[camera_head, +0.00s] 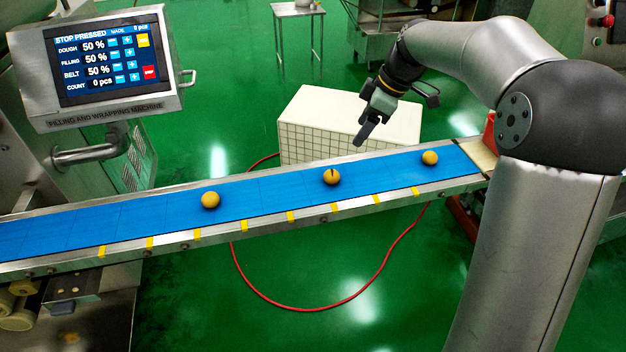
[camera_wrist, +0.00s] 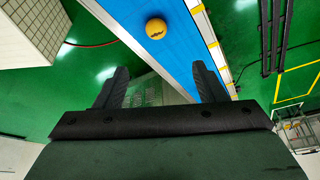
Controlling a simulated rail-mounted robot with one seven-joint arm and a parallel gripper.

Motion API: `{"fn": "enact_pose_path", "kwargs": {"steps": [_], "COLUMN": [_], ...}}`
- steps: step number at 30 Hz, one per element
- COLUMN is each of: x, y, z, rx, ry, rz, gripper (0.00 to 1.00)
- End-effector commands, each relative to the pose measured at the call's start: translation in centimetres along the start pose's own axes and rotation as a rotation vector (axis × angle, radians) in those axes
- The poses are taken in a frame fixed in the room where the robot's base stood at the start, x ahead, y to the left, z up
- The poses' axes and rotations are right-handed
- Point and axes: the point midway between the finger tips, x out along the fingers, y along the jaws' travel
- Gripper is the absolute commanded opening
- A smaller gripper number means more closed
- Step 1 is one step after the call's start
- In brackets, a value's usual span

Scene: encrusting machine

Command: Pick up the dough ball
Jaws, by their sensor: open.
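Three round yellow-orange dough balls lie spaced apart on the blue conveyor belt (camera_head: 270,192): a left one (camera_head: 211,200), a middle one (camera_head: 331,178) with a dark mark on top, and a right one (camera_head: 430,158). My gripper (camera_head: 361,140) is above the belt's far edge, between the middle and right balls in the picture. In the wrist view my gripper (camera_wrist: 160,70) has its two fingers wide apart with nothing between them. One dough ball (camera_wrist: 156,28) lies on the belt beyond the fingertips, apart from them. I cannot tell which ball that is.
A control screen (camera_head: 97,62) reading "STOP PRESSED" stands at the upper left. A white box with a grid side (camera_head: 350,118) stands behind the belt. Metal rails edge the belt, with yellow marks on the near one. A red hose (camera_head: 300,309) lies on the green floor.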

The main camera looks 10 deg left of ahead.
Motion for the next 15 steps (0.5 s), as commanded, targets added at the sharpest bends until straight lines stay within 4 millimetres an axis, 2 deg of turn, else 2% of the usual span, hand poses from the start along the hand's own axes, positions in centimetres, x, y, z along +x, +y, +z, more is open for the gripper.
{"fn": "enact_pose_path", "kwargs": {"steps": [5,15], "x": [2.4,9.6], "y": [0.3,0.3], "z": [-0.2,-0.2], "rx": [-0.023,-0.020], "ry": [0.007,0.006], "rz": [-0.004,-0.003], "gripper": [0.64,0.64]}}
